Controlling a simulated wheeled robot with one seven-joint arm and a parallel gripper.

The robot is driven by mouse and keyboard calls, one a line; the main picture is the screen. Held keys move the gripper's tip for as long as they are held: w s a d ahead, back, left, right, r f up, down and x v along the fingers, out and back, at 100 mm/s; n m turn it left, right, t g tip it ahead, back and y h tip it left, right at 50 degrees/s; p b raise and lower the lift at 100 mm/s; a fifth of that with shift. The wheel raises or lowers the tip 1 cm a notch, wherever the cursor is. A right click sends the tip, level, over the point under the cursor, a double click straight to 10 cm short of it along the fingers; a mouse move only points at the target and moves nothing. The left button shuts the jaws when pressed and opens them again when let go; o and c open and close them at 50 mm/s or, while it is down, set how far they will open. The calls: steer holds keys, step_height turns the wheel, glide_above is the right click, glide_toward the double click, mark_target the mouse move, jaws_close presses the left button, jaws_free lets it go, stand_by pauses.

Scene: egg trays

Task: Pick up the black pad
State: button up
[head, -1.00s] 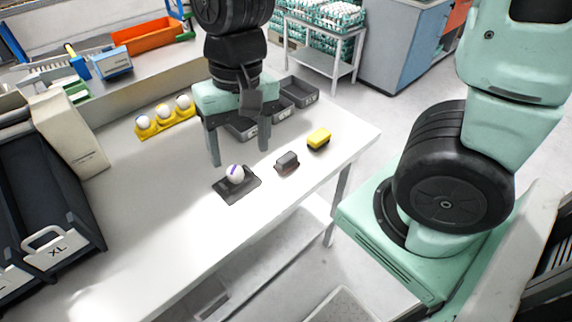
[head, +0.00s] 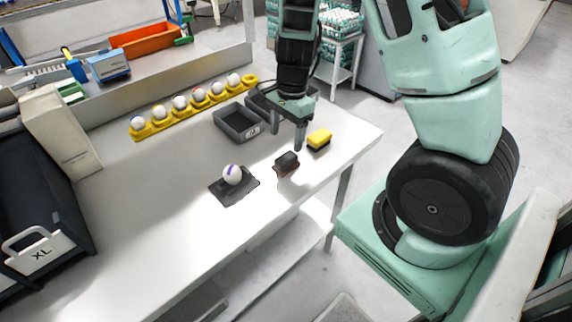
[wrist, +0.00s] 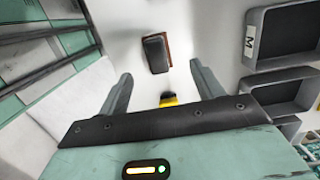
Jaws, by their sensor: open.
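A small black pad-like block (head: 288,159) with a reddish-brown piece at its lower edge lies on the white table; in the wrist view the block (wrist: 156,52) is just beyond the fingertips, roughly centred between them. My gripper (head: 287,146) is open and empty, pointing down above and slightly behind the block; its two fingers also show in the wrist view (wrist: 160,70). A flat dark mat (head: 240,193) lies to the left, with a white egg (head: 233,174) with a purple mark on it.
A yellow and black block (head: 319,139) sits close right of my gripper. Grey bins (head: 226,130) stand behind, beside a yellow holder (head: 158,126) with several eggs. Dark crates (head: 77,229) are at the left.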

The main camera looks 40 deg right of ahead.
mark_target(286, 157)
step_height(286, 157, down, 3)
steer(key=shift+a+r, duration=0.1)
steer(key=shift+a, duration=0.05)
steer(key=f, duration=0.2)
steer(key=f+b, duration=0.1)
steer(key=f, duration=0.1)
steer(key=shift+s+a+f, duration=0.1)
steer(key=shift+s, duration=0.2)
steer(key=shift+a+f, duration=0.1)
steer(key=shift+f, duration=0.4)
steer(key=c, duration=1.2)
steer(key=shift+o, duration=0.2)
steer(key=shift+r, duration=0.1)
step_height(286, 157, up, 10)
steer(key=shift+p, duration=1.1)
